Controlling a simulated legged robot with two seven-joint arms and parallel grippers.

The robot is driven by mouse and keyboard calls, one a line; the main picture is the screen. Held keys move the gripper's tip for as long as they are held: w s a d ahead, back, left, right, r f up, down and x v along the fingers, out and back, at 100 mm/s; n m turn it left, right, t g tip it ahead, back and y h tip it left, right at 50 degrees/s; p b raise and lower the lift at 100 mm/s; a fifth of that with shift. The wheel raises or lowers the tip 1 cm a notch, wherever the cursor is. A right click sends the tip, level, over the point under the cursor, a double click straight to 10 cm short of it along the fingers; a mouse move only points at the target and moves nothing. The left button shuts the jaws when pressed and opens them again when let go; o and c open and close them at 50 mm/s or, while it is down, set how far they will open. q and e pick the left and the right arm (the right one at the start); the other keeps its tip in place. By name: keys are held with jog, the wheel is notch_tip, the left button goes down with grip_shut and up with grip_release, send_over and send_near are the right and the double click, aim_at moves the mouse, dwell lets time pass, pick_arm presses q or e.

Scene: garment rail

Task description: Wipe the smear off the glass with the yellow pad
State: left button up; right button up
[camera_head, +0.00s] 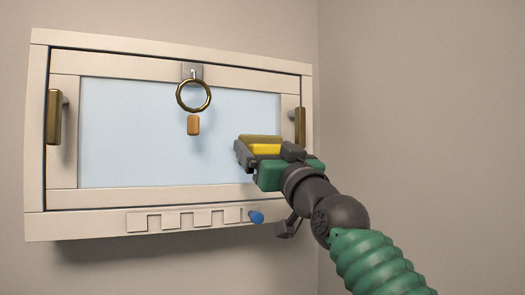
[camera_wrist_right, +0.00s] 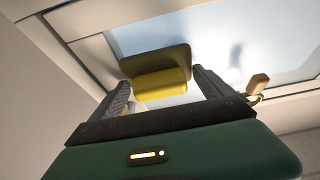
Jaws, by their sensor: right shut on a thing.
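The yellow pad (camera_head: 266,149) has an olive-brown face plate (camera_head: 260,138). My right gripper (camera_head: 264,153) is shut on the yellow pad, in front of the lower right part of the glass. In the right wrist view the pad (camera_wrist_right: 163,84) sits between the two dark fingers, its face plate (camera_wrist_right: 156,62) towards the glass. I cannot tell whether the plate touches the glass. The pale blue glass (camera_head: 130,120) is set in a cream frame on the wall. I cannot make out a smear; the pad and gripper hide part of the pane. My left gripper is not in view.
Brass handles stand out at the left (camera_head: 54,117) and right (camera_head: 300,127). A blue knob (camera_head: 256,217) juts from the lower ledge. The right wall is bare.

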jog(key=shift+s+a+p, duration=0.25)
jog(key=shift+a+p, duration=0.25)
jog(key=shift+p, duration=0.3)
jog(key=shift+a, duration=0.15)
jog(key=a+p, duration=0.1)
jog(key=s+a+p, duration=0.1)
jog(key=a, duration=0.3)
jog(key=shift+s+a+p, duration=0.2)
jog(key=shift+s+p, duration=0.1)
jog(key=shift+p, duration=0.1)
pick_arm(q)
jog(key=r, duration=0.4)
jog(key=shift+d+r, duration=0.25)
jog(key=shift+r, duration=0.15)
pick_arm(e)
jog(key=shift+d, duration=0.1)
jog(key=shift+w+d, duration=0.1)
